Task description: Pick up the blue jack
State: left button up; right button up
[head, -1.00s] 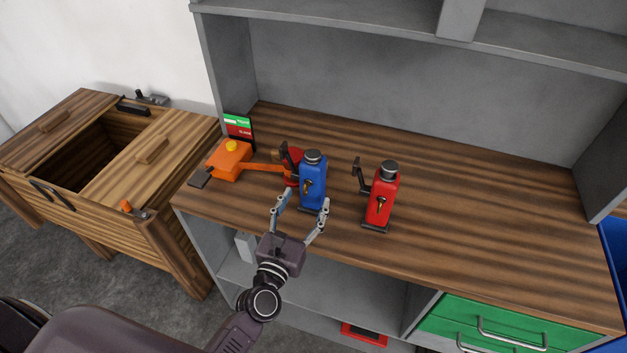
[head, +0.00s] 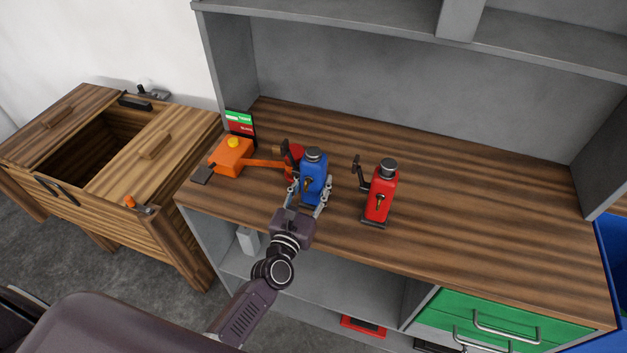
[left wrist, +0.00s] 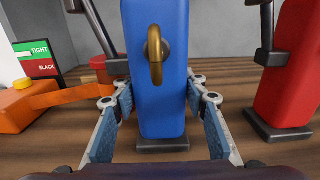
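The blue jack (head: 315,172) stands upright near the front edge of the wooden bench top, with a dark cap and a brass hook on its front. It fills the middle of the left wrist view (left wrist: 168,105), its top cut off. My left gripper (head: 310,186) is open, with one finger on each side of the jack's lower body. In the left wrist view the finger pads (left wrist: 160,88) flank the jack, and a gap shows on the right side. Whether the left pad touches is unclear. My right gripper is not in view.
A red jack (head: 379,190) stands to the right. An orange device (head: 231,157) with a yellow knob and an orange arm lies left, by a green and red TIGHT/SLACK sign (head: 240,125). A small red object (head: 291,160) is behind the blue jack. The bench's right side is clear.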

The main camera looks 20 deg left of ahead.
pick_arm(q)
grip_shut()
jog(key=shift+w+r, duration=0.15)
jog(key=shift+r, duration=0.1)
